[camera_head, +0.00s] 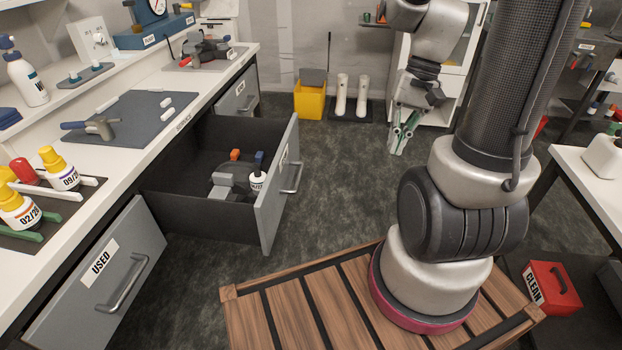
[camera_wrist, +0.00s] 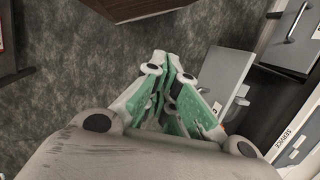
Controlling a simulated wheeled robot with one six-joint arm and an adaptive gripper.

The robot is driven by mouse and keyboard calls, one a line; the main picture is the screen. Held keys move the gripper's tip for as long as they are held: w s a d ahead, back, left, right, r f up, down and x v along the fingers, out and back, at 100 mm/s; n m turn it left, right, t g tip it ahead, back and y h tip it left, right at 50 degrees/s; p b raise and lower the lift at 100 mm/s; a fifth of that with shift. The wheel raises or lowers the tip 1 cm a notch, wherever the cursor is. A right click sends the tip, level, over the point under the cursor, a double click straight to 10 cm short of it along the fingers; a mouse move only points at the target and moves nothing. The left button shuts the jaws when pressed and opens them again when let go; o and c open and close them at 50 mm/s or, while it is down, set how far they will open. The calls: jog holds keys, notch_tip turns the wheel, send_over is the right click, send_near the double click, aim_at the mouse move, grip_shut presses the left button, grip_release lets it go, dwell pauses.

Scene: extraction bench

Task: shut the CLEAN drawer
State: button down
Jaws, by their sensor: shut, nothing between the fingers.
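A drawer stands pulled out from the left bench, its grey front (camera_head: 277,190) facing the open floor. Its white label is seen too edge-on to read. Its bar handle (camera_head: 292,178) is on the outer face. Inside lie a grey tool, a small white bottle (camera_head: 257,180) and an orange item. My gripper (camera_head: 399,138) is shut and empty, in the air to the right of the drawer front and apart from it.
The USED drawer (camera_head: 100,270) looks shut below the near bench end. Another shut drawer (camera_head: 238,95) is farther along. A yellow bin (camera_head: 310,100) stands at the back. A red box labelled CLEAN (camera_head: 552,288) is at the right. The floor between drawer and gripper is clear.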

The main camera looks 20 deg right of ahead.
jog(key=w+a+f+m+t+y, duration=0.1)
jog(key=w+f+m+y, duration=0.1)
jog(key=w+f+m, duration=0.5)
jog(key=w+a+f+m+t+y, duration=0.15)
jog(key=f+m, duration=0.25)
jog(key=f, duration=0.4)
jog(key=w+f+m+t, duration=0.2)
jog(key=w+m+t, duration=0.1)
jog(key=w+m, duration=0.5)
jog(key=w+a+r+x, duration=0.1)
jog(key=x, duration=1.2)
jog(key=shift+a+r+n, duration=0.15)
jog(key=shift+a+n, duration=0.05)
jog(key=shift+n, duration=0.2)
jog(key=shift+a+g, duration=0.1)
jog(key=shift+g, duration=0.15)
